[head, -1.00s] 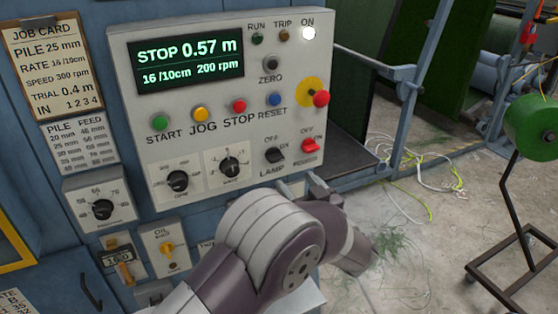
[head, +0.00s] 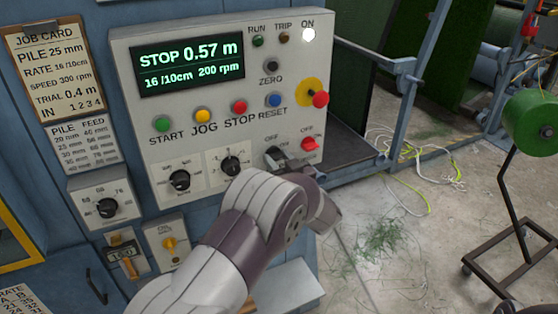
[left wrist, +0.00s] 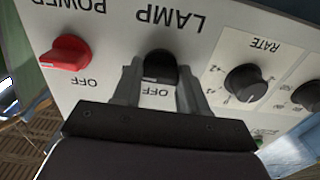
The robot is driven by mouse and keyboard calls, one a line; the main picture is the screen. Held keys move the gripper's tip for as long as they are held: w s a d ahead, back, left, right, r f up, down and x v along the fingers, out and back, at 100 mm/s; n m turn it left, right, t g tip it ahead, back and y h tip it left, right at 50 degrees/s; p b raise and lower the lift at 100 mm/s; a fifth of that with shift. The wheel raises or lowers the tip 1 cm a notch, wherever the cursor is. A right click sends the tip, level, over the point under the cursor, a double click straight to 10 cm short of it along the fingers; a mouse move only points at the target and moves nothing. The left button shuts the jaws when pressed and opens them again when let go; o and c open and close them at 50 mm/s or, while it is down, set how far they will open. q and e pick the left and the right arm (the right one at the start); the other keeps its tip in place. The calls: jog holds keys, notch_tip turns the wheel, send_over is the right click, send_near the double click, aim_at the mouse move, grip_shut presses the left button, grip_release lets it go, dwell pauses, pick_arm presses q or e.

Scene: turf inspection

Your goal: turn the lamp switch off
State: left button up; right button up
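The black lamp switch (head: 274,154) is at the lower right of the grey control panel (head: 130,95). In the left wrist view, turned upside down, the switch (left wrist: 158,67) shows under the word LAMP, with OFF printed beside it. My left gripper (head: 287,163) is at the switch. In the wrist view its two fingers (left wrist: 159,88) stand on either side of the knob, open, with small gaps visible. I cannot tell firmly which way the knob is set. The ON label is hidden. My right gripper is not in view.
The red power switch (head: 310,144) sits just right of the lamp switch and shows in the wrist view (left wrist: 65,52). The rate knob (left wrist: 243,82) is on the other side. A red emergency button (head: 320,99) is above. The ON light (head: 308,35) is lit.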

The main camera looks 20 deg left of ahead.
pick_arm(q)
jog(key=n+b, duration=0.5)
jog(key=b, duration=0.1)
jog(key=n+b, duration=0.5)
jog(key=b, duration=0.2)
jog(key=n+b, duration=0.5)
jog(key=b, duration=0.1)
jog(key=shift+f+b, duration=0.35)
jog(key=shift+b, duration=0.05)
jog(key=shift+r+n+b, duration=0.25)
jog(key=shift+n+b, duration=1.25)
jog(key=o, duration=1.1)
jog(key=shift+c, duration=0.2)
